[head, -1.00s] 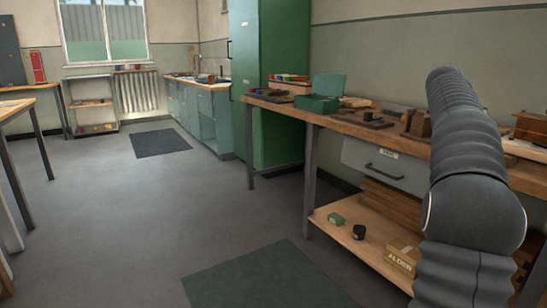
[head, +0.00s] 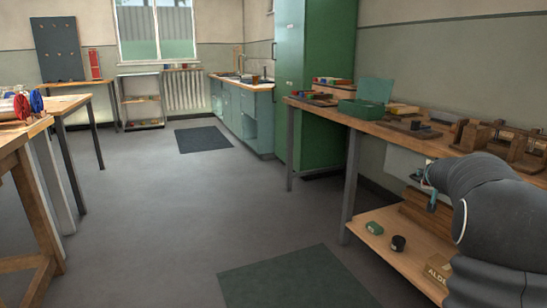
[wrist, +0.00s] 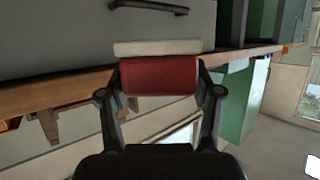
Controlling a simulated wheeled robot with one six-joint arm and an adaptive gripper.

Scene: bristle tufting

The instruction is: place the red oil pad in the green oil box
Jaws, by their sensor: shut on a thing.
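My gripper (wrist: 160,88) is shut on the red oil pad (wrist: 160,76), a red block with a pale strip along one side, in the wrist view. In the head view my gripper (head: 427,183) is small and partly hidden behind my arm, in front of the bench's edge; the pad is hard to make out there. A green box with its lid raised (head: 360,109), which looks like the green oil box, stands on the bench's far end, left of and beyond my gripper. Its inside is mostly hidden.
The long wooden bench (head: 340,119) also carries wooden fixtures (head: 500,140) and small trays. A tall green cabinet (head: 312,80) stands behind.

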